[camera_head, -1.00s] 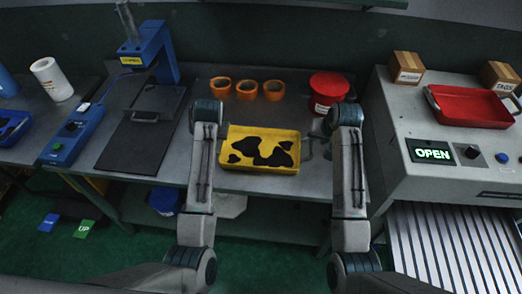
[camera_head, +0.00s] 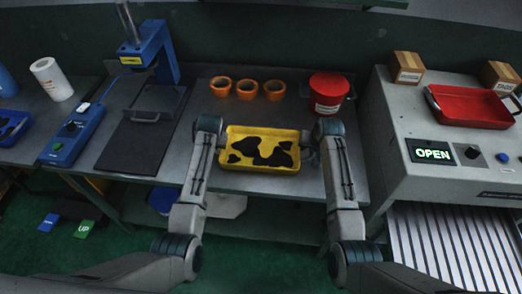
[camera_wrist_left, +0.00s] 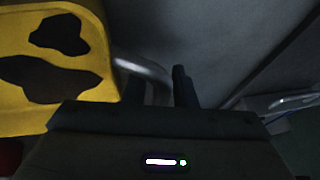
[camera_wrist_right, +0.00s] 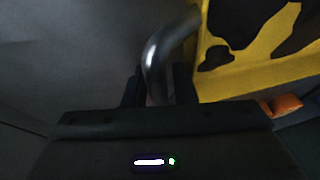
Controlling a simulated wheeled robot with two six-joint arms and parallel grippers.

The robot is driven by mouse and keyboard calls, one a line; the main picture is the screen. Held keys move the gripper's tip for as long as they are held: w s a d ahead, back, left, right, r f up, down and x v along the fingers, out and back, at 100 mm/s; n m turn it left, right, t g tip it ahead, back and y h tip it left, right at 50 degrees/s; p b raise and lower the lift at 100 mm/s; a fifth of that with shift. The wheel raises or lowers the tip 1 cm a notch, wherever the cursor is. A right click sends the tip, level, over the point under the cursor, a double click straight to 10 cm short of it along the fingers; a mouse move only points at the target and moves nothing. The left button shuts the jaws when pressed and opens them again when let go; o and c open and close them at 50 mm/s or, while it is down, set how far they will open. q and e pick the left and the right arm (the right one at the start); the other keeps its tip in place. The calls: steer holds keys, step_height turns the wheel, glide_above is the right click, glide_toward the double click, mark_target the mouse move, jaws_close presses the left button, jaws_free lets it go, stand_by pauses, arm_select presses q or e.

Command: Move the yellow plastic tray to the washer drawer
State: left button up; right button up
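The yellow tray (camera_head: 259,165) with black blotches lies flat on the grey middle bench, with a metal handle at each end. My left gripper (camera_wrist_left: 160,88) is at the tray's left end, its two fingers apart near the handle (camera_wrist_left: 147,70). My right gripper (camera_wrist_right: 157,90) is at the right end, its fingers apart with the curved handle (camera_wrist_right: 155,60) between them. Both fingertips are mostly hidden by my arms in the head view. A ribbed metal surface (camera_head: 450,245) under the machine at right may be the washer drawer; its label is not visible.
The grey machine (camera_head: 400,150) at right has a lit OPEN display (camera_head: 432,152) and carries a red tray (camera_head: 470,108) and boxes (camera_head: 406,68). Behind the yellow tray stand orange cups (camera_head: 247,90) and a red tub (camera_head: 328,92). A blue press (camera_head: 152,52) stands left.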

arm_select(q)
jaws_close()
arm_select(e)
jaws_close()
arm_select(q)
steer(key=shift+r, duration=0.15)
arm_select(e)
steer(key=shift+r, duration=0.2)
